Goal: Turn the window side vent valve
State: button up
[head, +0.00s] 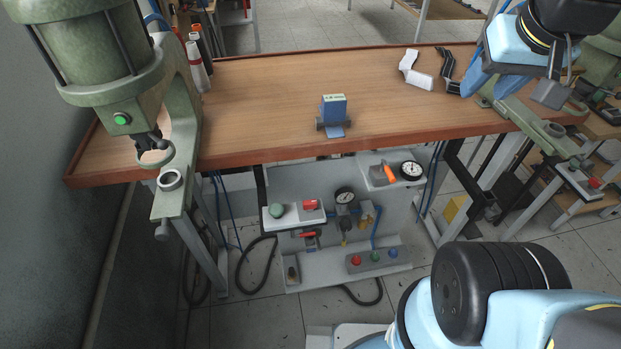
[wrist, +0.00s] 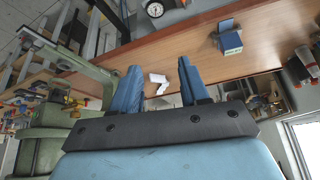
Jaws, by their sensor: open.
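Below the bench, a grey pneumatic panel (head: 290,180) carries several fittings. A small red-handled valve (head: 311,205) is on its left shelf beside a green knob (head: 277,211). Another red handle (head: 307,235) is just below. An orange lever (head: 389,173) is on the right shelf beside a round gauge (head: 411,170). I cannot tell for sure which is the window side vent valve. My gripper (head: 515,85) is at the upper right, above the bench's right end, far from these handles. In the wrist view its blue fingers (wrist: 160,86) are apart with nothing between them.
A green press (head: 115,75) stands at the bench's left; another machine is at the right. A blue block on a stand (head: 334,112), bottles (head: 198,65) and white and black pieces (head: 415,72) are on the bench top (head: 270,95). Hoses hang below. A bright window (wrist: 307,135) shows in the wrist view.

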jog(key=shift+o, duration=1.4)
jog(key=shift+w+a+f, duration=0.1)
jog(key=shift+w+a, duration=0.2)
jog(key=w+a+f+n+g, duration=0.1)
jog(key=w+a+f+g, duration=0.35)
jog(key=a+f, duration=0.35)
jog(key=w+a+f+n+g, duration=0.1)
jog(key=w+a+f+g, duration=0.3)
jog(key=a, duration=0.7)
jog(key=g+h, duration=0.1)
jog(key=g, duration=0.1)
send_near(309, 201)
jog(key=shift+n+t, duration=0.35)
jog(key=shift+n, duration=0.05)
jog(key=x, duration=0.8)
jog(key=shift+s+d+f, duration=0.15)
jog(key=shift+s+f, duration=0.05)
jog(key=shift+s, duration=0.3)
jog(key=c, duration=1)
jog(key=shift+c, duration=0.2)
